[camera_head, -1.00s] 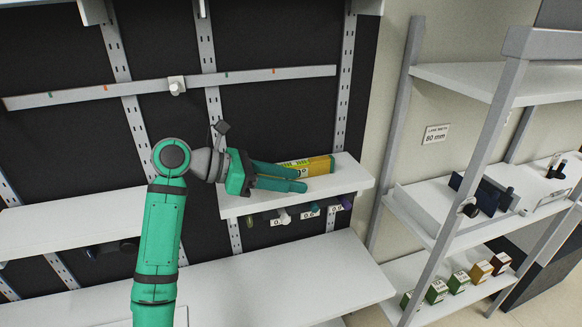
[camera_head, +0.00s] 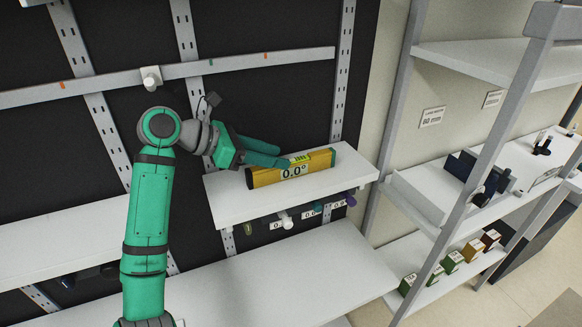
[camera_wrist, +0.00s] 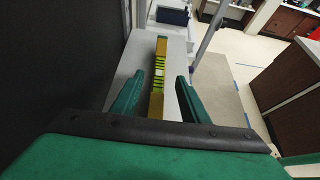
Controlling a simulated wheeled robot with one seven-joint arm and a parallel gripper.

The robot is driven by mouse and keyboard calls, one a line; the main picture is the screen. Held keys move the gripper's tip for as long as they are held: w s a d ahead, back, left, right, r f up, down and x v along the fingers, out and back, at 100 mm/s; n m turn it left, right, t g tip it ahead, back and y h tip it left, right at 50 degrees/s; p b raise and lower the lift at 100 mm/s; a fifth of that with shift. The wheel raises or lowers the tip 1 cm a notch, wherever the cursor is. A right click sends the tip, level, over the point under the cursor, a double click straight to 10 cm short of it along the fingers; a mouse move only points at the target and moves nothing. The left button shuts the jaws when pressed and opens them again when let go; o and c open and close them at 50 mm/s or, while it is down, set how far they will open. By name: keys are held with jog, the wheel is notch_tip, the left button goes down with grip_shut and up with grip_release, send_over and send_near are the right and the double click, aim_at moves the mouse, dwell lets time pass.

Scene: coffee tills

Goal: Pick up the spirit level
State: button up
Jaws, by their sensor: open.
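The spirit level (camera_head: 318,164) is a yellow bar with a green vial and a "0.0°" label on its side. It stands on a small white wall shelf (camera_head: 235,205). In the wrist view the level (camera_wrist: 159,70) runs away from me between the two spread fingers of my gripper (camera_wrist: 156,92). One finger is partly hidden in the head view.
Pegs with number tags (camera_head: 285,220) hang under the small shelf. A lower white shelf (camera_head: 290,275) lies below. A metal rail (camera_head: 215,65) crosses the dark back panel above. A rack at right holds small boxes (camera_head: 473,250) and dark items.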

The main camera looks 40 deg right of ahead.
aim_at(293, 159)
jog(key=shift+x, duration=3.2)
jog(key=shift+w+f, duration=0.15)
jog(key=shift+a, duration=0.1)
grip_shut()
